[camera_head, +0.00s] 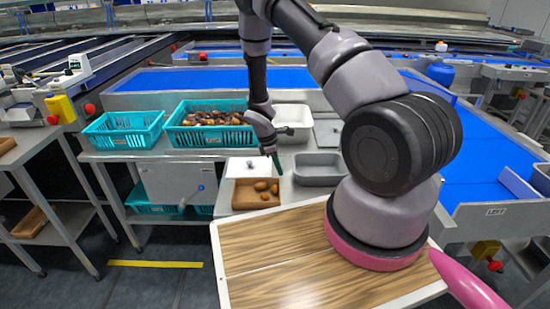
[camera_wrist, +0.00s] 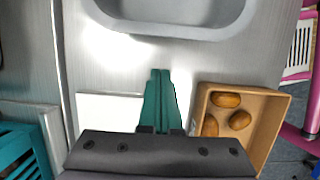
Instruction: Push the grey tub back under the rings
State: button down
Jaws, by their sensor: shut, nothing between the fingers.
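The grey tub (camera_head: 319,181) is a shallow, rounded, empty tub on the metal bench, to the right of my gripper in the head view. Its near wall also shows at the top of the wrist view (camera_wrist: 165,29). My gripper (camera_head: 279,172) has green fingers, pressed together and empty in the wrist view (camera_wrist: 160,73). The fingertips appear a short way from the tub's wall, with bare metal showing between. I cannot make out the rings in either view.
A wooden tray (camera_head: 241,199) holding a few dates and a white plate (camera_head: 240,164) lie close to my gripper. A white bin (camera_head: 293,112) and a grey panel (camera_head: 328,131) stand behind the tub. Teal baskets (camera_head: 124,139) stand to the left.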

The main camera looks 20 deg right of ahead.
aim_at(293, 176)
jog(key=shift+s+d+f, duration=0.1)
jog(key=shift+s+d, duration=0.1)
jog(key=shift+d, duration=0.45)
jog(key=shift+s+d+f, duration=0.1)
jog(key=shift+s+d, duration=0.05)
jog(key=shift+d, duration=0.55)
jog(key=shift+s+d+f, duration=0.1)
jog(key=shift+s+d, duration=0.1)
jog(key=shift+d, duration=0.45)
jog(key=shift+d, duration=0.1)
jog(key=s+d, duration=0.1)
jog(key=d, duration=0.3)
jog(key=s+d, duration=0.1)
jog(key=d, duration=0.4)
jog(key=s+d, duration=0.2)
jog(key=d, duration=0.2)
jog(key=shift+d, duration=0.35)
jog(key=a, duration=0.2)
jog(key=w+a, duration=0.1)
jog(key=a, duration=0.1)
jog(key=shift+w+a, duration=0.15)
jog(key=s+v, duration=0.1)
jog(key=v, duration=0.9)
jog(key=shift+w+d+r, duration=0.15)
jog(key=shift+w+d, duration=0.1)
jog(key=shift+w, duration=0.1)
